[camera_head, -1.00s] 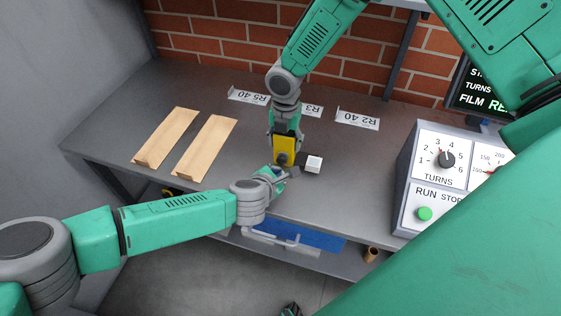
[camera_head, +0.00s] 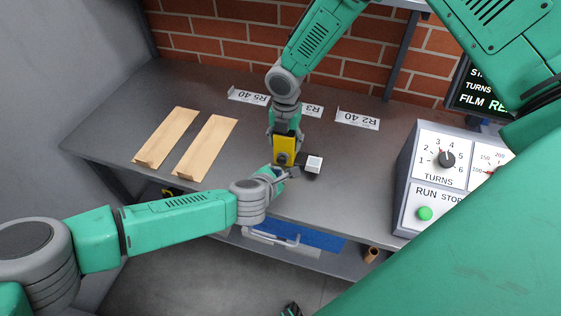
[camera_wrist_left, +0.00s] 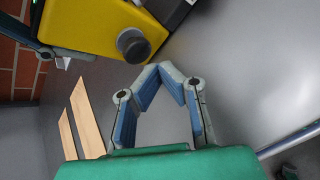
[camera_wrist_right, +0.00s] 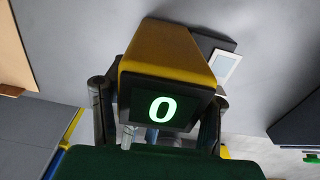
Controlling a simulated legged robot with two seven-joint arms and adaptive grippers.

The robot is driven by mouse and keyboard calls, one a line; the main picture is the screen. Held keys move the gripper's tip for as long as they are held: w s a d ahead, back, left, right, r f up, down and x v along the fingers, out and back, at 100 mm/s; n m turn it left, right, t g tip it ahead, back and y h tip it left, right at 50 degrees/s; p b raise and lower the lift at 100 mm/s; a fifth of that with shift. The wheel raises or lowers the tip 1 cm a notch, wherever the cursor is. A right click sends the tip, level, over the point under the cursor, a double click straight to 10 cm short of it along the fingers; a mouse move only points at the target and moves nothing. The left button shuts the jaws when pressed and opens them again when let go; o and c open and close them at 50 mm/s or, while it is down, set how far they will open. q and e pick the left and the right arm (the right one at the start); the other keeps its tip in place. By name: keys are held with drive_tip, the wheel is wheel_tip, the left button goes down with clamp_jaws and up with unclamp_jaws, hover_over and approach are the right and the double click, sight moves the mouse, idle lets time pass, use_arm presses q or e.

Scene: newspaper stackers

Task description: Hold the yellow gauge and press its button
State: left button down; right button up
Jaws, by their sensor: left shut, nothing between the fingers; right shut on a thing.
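The yellow gauge (camera_head: 286,150) is held in my right gripper (camera_head: 285,138) above the grey bench. In the right wrist view the gauge (camera_wrist_right: 168,52) sits between the fingers, and its dark display reads a green 0. A dark round button (camera_wrist_left: 134,46) sticks out of the gauge's yellow face in the left wrist view. My left gripper (camera_head: 286,173) is beside the gauge's lower front. In the left wrist view, its blue-padded fingers (camera_wrist_left: 160,72) meet at the tips, empty, a little apart from the button.
A white-topped dark block (camera_head: 314,163) is right of the gauge. Two tan strips (camera_head: 190,145) lie at left on the bench (camera_head: 120,110). Paper labels (camera_head: 357,120) stand at the back. A control box (camera_head: 430,180) with dials stands at right.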

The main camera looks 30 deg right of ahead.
use_arm(q)
drive_tip(key=shift+w+d, duration=0.1)
idle(0.3)
drive_tip(key=shift+w+d+r, duration=0.1)
drive_tip(key=shift+w+d, duration=0.05)
drive_tip(key=shift+w+d, duration=0.4)
drive_tip(key=shift+d, duration=0.05)
idle(1.2)
drive_tip(key=shift+s+a, duration=0.7)
drive_tip(key=shift+a, duration=0.1)
drive_tip(key=shift+s+a, duration=1.75)
drive_tip(key=shift+a, duration=0.05)
